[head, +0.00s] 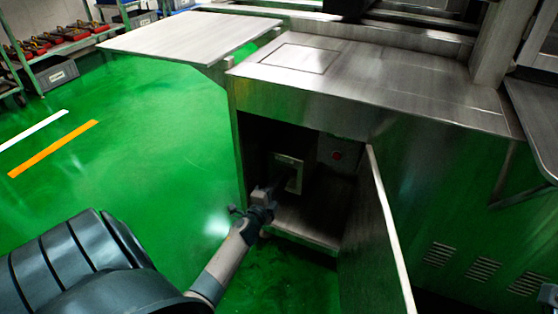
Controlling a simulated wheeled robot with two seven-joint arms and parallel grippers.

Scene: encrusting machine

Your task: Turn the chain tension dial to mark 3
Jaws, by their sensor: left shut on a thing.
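The encrusting machine's (340,85) lower cabinet is open. Inside it, a pale square plate (290,164) stands upright. My left arm reaches in from the lower left, and my left gripper (277,186) is at the front of this plate. It is shut on the chain tension dial, which is small, dark and mostly hidden by the fingers. The dial's marks and pointer are too small to read.
The open cabinet door (376,240) stands to the right of the opening. A red button (337,155) is on a grey box inside. A metal side table (185,40) juts out at the upper left. The green floor (150,140) on the left is clear.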

